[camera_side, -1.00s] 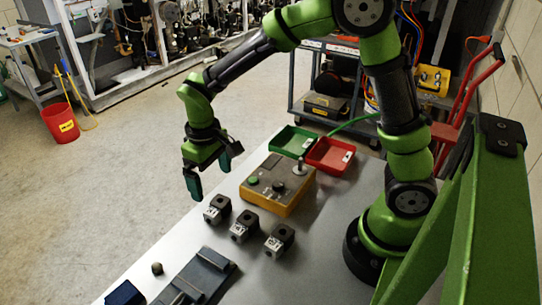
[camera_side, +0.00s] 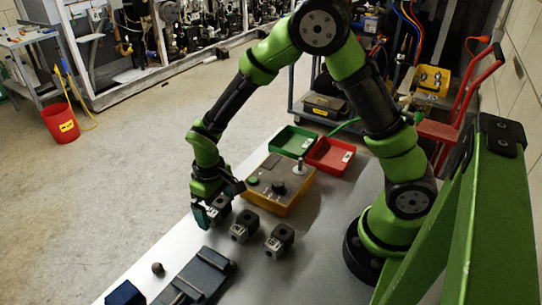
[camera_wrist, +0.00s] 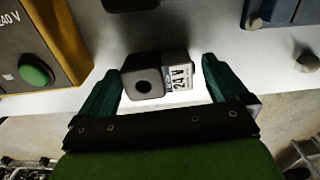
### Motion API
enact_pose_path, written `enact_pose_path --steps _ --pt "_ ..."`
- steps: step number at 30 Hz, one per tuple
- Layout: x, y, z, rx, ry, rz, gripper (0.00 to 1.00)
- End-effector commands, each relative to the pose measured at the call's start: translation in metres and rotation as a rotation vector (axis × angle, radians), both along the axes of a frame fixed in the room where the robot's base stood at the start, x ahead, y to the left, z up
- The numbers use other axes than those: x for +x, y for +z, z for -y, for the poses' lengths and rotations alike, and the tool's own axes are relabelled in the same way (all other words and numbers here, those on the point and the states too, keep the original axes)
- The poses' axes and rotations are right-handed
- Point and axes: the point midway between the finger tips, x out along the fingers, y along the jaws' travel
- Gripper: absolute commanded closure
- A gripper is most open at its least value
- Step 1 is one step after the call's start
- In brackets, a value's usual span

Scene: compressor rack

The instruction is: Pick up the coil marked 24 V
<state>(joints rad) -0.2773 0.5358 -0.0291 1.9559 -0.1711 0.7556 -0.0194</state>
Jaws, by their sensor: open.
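The coil marked 24 V (camera_wrist: 157,76) lies between the open fingers of my gripper (camera_wrist: 158,88) in the wrist view. Gaps show between the coil and both fingers. In the side view my gripper (camera_side: 217,208) is down around this coil (camera_side: 223,201), the leftmost of three, and partly hides it. The middle coil (camera_side: 244,226) and the right coil (camera_side: 280,240) lie on the table; their labels are too small to read.
A yellow control box (camera_side: 280,184) with a green button stands just behind the coils. A green tray (camera_side: 293,140) and a red tray (camera_side: 330,154) lie farther back. A grey-blue fixture (camera_side: 205,275), a small round knob (camera_side: 157,268) and a dark blue block (camera_side: 125,293) lie in front.

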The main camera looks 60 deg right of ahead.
Motion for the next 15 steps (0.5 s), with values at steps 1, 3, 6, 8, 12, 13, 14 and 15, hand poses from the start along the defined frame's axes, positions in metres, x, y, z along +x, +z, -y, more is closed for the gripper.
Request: enact_pose_path --steps 1,3,6,8,12,13,14,15 --pt "0.0 0.0002 0.0 0.0 0.0 0.0 0.05" --pt "0.0 0.0003 0.0 0.0 0.0 0.0 0.15" --pt "0.0001 0.0004 0.0 0.0 0.0 0.0 0.31" --pt "0.0001 0.0005 0.0 0.0 0.0 0.0 0.4" --pt "0.0004 0.0009 -0.0001 0.0 0.0 0.001 0.53" --pt "0.0004 0.0009 -0.0001 0.0 0.0 0.001 0.53" --pt "0.0004 0.0009 -0.0001 0.0 0.0 0.001 0.53" --pt "0.0004 0.0009 -0.0001 0.0 0.0 0.001 0.53"
